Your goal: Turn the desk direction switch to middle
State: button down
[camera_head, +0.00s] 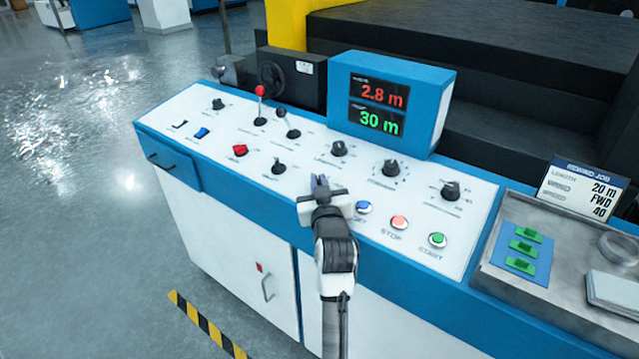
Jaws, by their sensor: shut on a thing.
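The control desk (300,205) has a white sloping top with several knobs, buttons and levers. My gripper (321,184) points down onto the panel, between a black selector knob (279,167) on its left and a blue button (363,207) on its right. Its jaws are shut on a small control there, which appears to be the direction switch. The jaws hide nearly all of that control, so its pointer angle and label cannot be read. The display box (390,100) shows 2.8 m in red and 30 m in green.
Larger black knobs (390,168) stand behind my gripper. A red-topped lever (260,92) rises at the back left. The stop button (399,222) and start button (438,240) lie to the right. A metal tray (488,262) and a job card (583,188) are further right.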

jog(key=shift+a+m+h+p, duration=0.15)
jog(key=shift+m+h+p, duration=0.15)
jog(key=shift+h+p, duration=0.15)
jog(key=shift+a+m+h+p, duration=0.1)
jog(key=shift+m+h+p, duration=0.3)
jog(key=shift+m+h, duration=0.35)
jog(key=m+h, duration=0.2)
jog(key=h, duration=0.1)
jog(key=shift+a+f+b, duration=0.15)
jog(key=shift+f+b, duration=0.05)
jog(key=shift+b, duration=0.2)
jog(key=m+h+b, duration=0.1)
jog(key=h+b, duration=0.1)
jog(key=m+h+b, duration=0.1)
jog(key=h+b, duration=0.1)
jog(key=shift+w+a+f+m+g, duration=0.1)
jog(key=shift+a+f+m+g, duration=0.05)
jog(key=shift+m+g, duration=0.2)
jog(key=m+g+h+b, duration=0.1)
jog(key=h+b, duration=0.1)
jog(key=m+g+h+b, duration=0.1)
jog(key=m+b, duration=0.1)
jog(key=shift+r+h, duration=0.2)
jog(key=shift+h, duration=0.2)
jog(key=shift+b, duration=0.35)
jog(key=c, duration=1.5)
grip_release()
jog(key=shift+r, duration=0.1)
